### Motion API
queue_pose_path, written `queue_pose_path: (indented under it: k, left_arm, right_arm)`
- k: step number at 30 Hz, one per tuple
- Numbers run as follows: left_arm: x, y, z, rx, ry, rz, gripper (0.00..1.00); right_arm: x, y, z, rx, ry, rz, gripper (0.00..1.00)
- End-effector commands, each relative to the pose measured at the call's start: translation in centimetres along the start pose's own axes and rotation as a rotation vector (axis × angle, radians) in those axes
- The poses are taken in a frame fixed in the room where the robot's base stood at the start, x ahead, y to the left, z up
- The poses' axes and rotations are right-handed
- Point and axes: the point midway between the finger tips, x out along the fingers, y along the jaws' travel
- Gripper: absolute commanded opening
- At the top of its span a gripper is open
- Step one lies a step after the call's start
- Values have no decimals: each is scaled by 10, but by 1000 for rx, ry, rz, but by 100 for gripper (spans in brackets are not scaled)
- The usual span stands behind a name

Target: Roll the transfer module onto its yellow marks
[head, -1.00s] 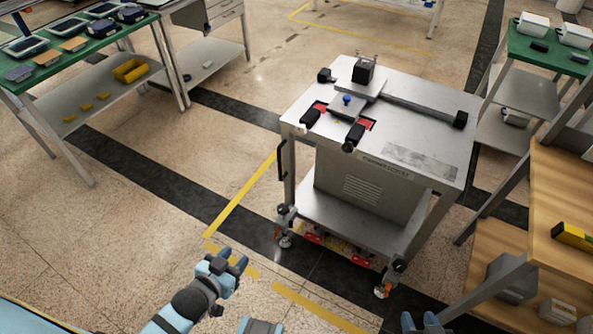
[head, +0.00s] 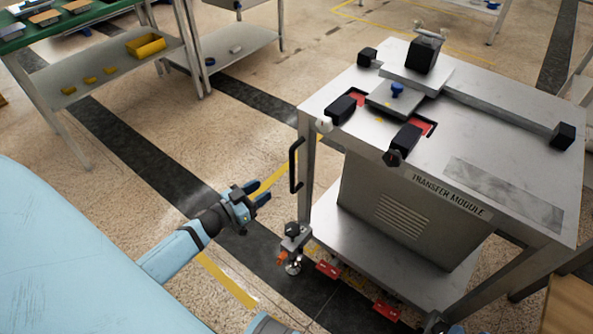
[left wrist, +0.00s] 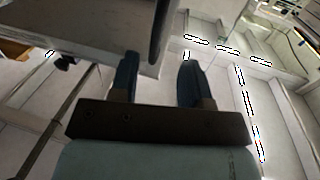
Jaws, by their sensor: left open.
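The transfer module (head: 380,190) is a grey steel cart with a labelled cabinet, a lower shelf and caster feet. A black vertical handle (head: 293,165) is on its left side. Yellow floor marks (head: 228,280) run to the left of the cart, and part of a line (head: 272,179) passes behind my left gripper. My left gripper (head: 258,194) is open and empty, left of and below the handle in the picture, apart from it. In the left wrist view its two dark blue fingers (left wrist: 160,75) are spread. My right gripper is barely visible at the bottom edge.
Black fixtures and red pads sit on the cart top. A front caster (head: 293,245) has an orange part, and red pieces (head: 328,269) show beneath the shelf. A green-topped bench with a yellow bin (head: 146,46) stands at upper left. Floor between bench and cart is clear.

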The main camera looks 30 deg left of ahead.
Motion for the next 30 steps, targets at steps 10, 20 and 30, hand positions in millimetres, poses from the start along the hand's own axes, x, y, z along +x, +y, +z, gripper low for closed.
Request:
queue_pose_path:
  k: [10, 20, 30]
  left_arm:
    - [75, 0, 1, 2, 3, -1, 43]
    - [117, 0, 0, 1, 1, -1, 43]
    - [121, 0, 0, 1, 0, -1, 43]
  right_arm:
    - [5, -12, -25, 14, 133, -42, 43]
    - [4, -19, -45, 26, 223, -69, 43]
    - [4, -21, -49, 27, 240, -78, 43]
